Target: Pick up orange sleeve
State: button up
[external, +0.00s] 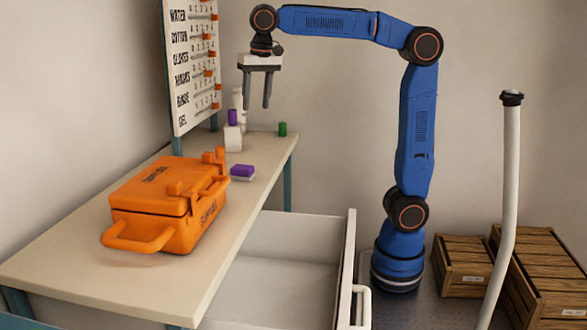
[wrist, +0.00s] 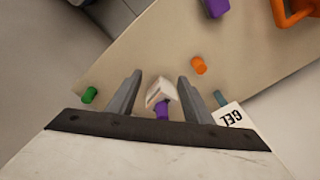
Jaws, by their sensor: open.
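In the wrist view a small orange cylinder (wrist: 198,65), which looks like the orange sleeve, sits on the tabletop, up and right of the right fingertip. In the external view a small orange piece (external: 220,153) behind the orange case may be the same sleeve; the case's orange parts make this hard to tell.
The orange case (external: 150,187) stands on the table (external: 75,255). A green cylinder (external: 282,129) is near the table's far edge. The lettered board (external: 180,90) rises at the left. An open drawer (external: 290,242) juts out below.

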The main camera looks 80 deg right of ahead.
aim_at(216, 147)
jog(key=w+a+r+m+g, duration=0.15)
jog(key=w+a+m, duration=0.25)
jog(key=w+a, duration=0.5)
jog(key=shift+t+h, duration=0.25)
jog(key=shift+h, duration=0.05)
jog(key=d+f, duration=0.1)
jog(key=f, duration=0.4)
jog(key=w+d+f, duration=0.1)
jog(key=f, duration=0.5)
jog(key=w+d+f, duration=0.1)
jog(key=f, duration=0.4)
jog(key=shift+f, duration=0.4)
jog(key=c, duration=1.1)
jog(key=shift+r, duration=0.15)
